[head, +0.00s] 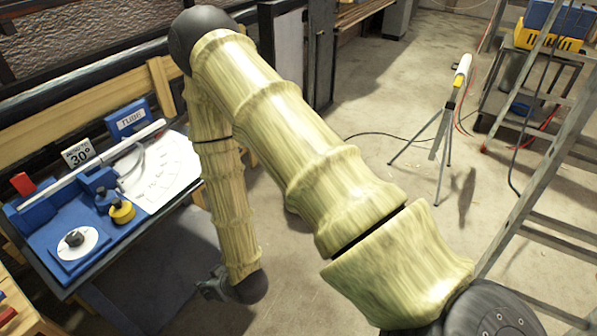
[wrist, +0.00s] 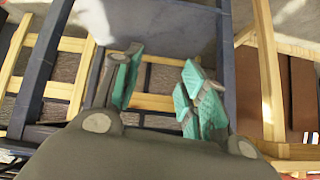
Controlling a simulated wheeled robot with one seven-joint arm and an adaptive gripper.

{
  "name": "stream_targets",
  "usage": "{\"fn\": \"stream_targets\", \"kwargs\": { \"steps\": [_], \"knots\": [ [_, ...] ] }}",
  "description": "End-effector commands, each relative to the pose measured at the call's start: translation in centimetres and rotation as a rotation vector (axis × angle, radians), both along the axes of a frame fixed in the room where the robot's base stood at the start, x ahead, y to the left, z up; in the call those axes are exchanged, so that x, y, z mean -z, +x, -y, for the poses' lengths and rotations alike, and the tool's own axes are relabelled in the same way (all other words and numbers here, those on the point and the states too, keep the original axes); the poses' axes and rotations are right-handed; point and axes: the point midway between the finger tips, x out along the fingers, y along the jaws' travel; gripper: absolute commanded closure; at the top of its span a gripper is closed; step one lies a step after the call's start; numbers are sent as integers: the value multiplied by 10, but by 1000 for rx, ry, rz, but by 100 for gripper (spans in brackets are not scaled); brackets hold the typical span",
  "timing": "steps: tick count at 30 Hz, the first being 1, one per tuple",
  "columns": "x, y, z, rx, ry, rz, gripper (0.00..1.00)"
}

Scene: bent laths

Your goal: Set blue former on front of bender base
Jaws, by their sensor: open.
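The blue bender base (head: 42,222) lies on the workbench at the left of the head view. A white disc (head: 72,246) with a dark knob sits at its front. A small blue round piece (head: 106,201), possibly the blue former, stands farther back, beside a yellow round piece (head: 122,213). I cannot tell for sure which is the former. My gripper (head: 214,285) hangs low, to the right of the bench and apart from it. In the wrist view my gripper (wrist: 160,82) has its teal fingers spread, with nothing between them.
A long white tube (head: 95,165), a 30° card (head: 77,153), a white sheet (head: 165,172) and a blue TUBE box (head: 127,118) are on the bench. A tripod (head: 445,130) and a ladder (head: 535,190) stand at right. Open floor lies between.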

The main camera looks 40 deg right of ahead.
Motion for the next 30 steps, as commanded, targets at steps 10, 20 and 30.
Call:
{"fn": "stream_targets", "kwargs": {
  "steps": [10, 20, 30],
  "knots": [
    [98, -200, 87, 144, -118, -612, 58],
    [105, -255, 108, 198, -153, -767, 58],
    [105, -254, 108, 197, -152, -764, 58]
  ]
}}
